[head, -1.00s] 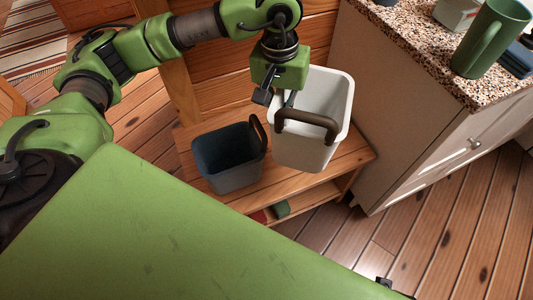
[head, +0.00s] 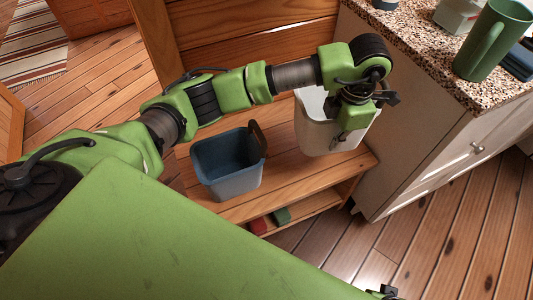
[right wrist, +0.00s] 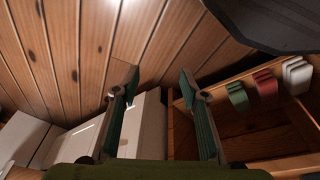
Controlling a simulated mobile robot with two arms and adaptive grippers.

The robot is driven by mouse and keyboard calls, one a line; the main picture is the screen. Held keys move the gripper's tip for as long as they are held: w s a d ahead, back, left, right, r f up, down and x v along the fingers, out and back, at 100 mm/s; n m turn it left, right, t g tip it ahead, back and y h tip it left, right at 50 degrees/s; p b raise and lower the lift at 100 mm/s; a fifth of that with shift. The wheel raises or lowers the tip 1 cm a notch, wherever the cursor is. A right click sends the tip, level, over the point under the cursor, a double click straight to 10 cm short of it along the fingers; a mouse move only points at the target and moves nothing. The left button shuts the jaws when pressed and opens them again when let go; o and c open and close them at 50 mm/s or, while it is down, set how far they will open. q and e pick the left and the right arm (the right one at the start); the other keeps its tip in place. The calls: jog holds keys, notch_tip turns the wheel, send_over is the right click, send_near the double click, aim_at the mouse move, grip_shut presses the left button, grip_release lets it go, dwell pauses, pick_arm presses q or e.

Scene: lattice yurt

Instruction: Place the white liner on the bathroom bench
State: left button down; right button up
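The white liner (head: 313,136) stands upright at the right of the wooden bench (head: 282,181), beside a grey-blue bin (head: 227,169); its base appears to rest on the bench top. My left gripper (head: 345,134) is at the liner's front right side and covers much of its rim. Its fingertips are small and partly hidden, so I cannot tell whether they grip the liner. The liner's dark handle is hidden behind the arm. My right gripper (right wrist: 160,110) is open in the right wrist view, with nothing between its fingers.
A cabinet with a speckled counter (head: 430,58) stands close right of the bench. It bears a green mug (head: 490,42). The bin's dark handle (head: 258,139) sticks up. A lower shelf holds small red and green items (head: 282,215). Plank floor is open in front.

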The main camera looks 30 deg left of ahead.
pick_arm(q)
jog(key=a+f+n, duration=0.1)
jog(key=a+f, duration=0.1)
jog(key=a+f+n+b, duration=0.1)
jog(key=a+f, duration=0.2)
jog(key=w+a+f, duration=0.1)
jog(key=a+f, duration=0.1)
jog(key=a, duration=0.1)
jog(key=shift+a+f+n, duration=0.2)
jog(key=shift+f+n, duration=0.05)
jog(key=shift+n, duration=0.15)
jog(key=a+f, duration=0.1)
jog(key=f, duration=0.1)
jog(key=a+f+b, duration=0.1)
jog(key=a+f, duration=0.1)
jog(key=f, duration=0.1)
jog(key=a+f+b, duration=0.1)
jog(key=f, duration=0.2)
jog(key=shift+w+a+f, duration=0.1)
jog(key=shift+w+a, duration=0.05)
jog(key=shift+w, duration=0.2)
jog(key=shift+f, duration=0.15)
pick_arm(e)
jog(key=w+v, duration=0.2)
jog(key=v, duration=0.9)
jog(key=shift+r+t, duration=0.4)
jog(key=shift+r, duration=0.2)
jog(key=shift+s+d, duration=0.1)
